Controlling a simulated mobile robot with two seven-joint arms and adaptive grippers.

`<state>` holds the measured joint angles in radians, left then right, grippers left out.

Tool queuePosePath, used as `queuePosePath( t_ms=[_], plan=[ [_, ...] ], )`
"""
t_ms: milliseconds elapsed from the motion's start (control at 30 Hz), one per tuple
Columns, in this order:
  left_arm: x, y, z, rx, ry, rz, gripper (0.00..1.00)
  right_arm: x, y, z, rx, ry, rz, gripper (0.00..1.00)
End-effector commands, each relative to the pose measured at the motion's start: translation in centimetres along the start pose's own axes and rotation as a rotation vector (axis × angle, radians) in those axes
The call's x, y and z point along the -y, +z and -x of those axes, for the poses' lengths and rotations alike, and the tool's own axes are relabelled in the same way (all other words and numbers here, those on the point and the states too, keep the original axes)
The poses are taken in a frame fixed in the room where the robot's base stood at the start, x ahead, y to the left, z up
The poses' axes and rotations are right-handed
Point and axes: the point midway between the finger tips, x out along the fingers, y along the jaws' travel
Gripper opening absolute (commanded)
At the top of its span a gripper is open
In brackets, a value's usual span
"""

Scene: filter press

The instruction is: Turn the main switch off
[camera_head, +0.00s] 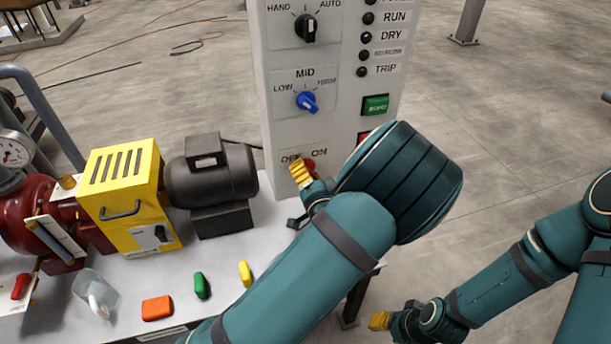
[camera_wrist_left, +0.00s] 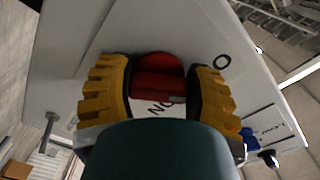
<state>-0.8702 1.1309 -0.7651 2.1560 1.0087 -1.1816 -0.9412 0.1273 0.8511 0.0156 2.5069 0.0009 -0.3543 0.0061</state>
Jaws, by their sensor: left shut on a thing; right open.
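The main switch is a red rotary knob (camera_head: 310,164) low on the grey control panel (camera_head: 281,128), between the OFF and ON labels. My left gripper (camera_head: 302,174) is at the knob, its yellow fingers partly covering it in the head view. In the left wrist view the red knob (camera_wrist_left: 158,82) sits between the two yellow fingers, which are shut on it; part of an "ON" label shows below it. My forearm hides the panel's lower right. Which way the knob points is hard to tell. My right gripper (camera_head: 380,320) is open and empty, low at the right, away from the panel.
Above the switch are a blue knob (camera_head: 307,102), a black knob (camera_head: 306,28) and a green button (camera_head: 375,105). A red button (camera_head: 363,138) is partly covered by my arm. Left on the table stand a yellow housing (camera_head: 122,190), a motor (camera_head: 212,172) and small coloured pieces.

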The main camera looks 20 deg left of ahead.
Motion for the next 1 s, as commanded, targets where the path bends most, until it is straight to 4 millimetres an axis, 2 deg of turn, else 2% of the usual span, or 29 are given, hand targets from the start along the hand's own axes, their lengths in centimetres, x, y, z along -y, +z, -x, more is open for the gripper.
queuePosePath(
  t_ms=[400, 967, 1000],
  plan=[
    [-0.24, 0.02, 0.07, 0.000, 0.002, 0.199, 0.19, -0.38, 0.46, -1.02, 0.010, -0.001, 0.003, 0.47],
    [-0.23, -0.02, 0.08, 0.001, 0.003, 0.231, 0.19, -0.41, 0.53, -1.09, 0.012, -0.001, 0.003, 0.47],
    [-0.23, -0.02, 0.08, 0.000, 0.002, 0.231, 0.60, -0.41, 0.53, -1.09, 0.012, -0.001, 0.003, 0.47]
  ],
)
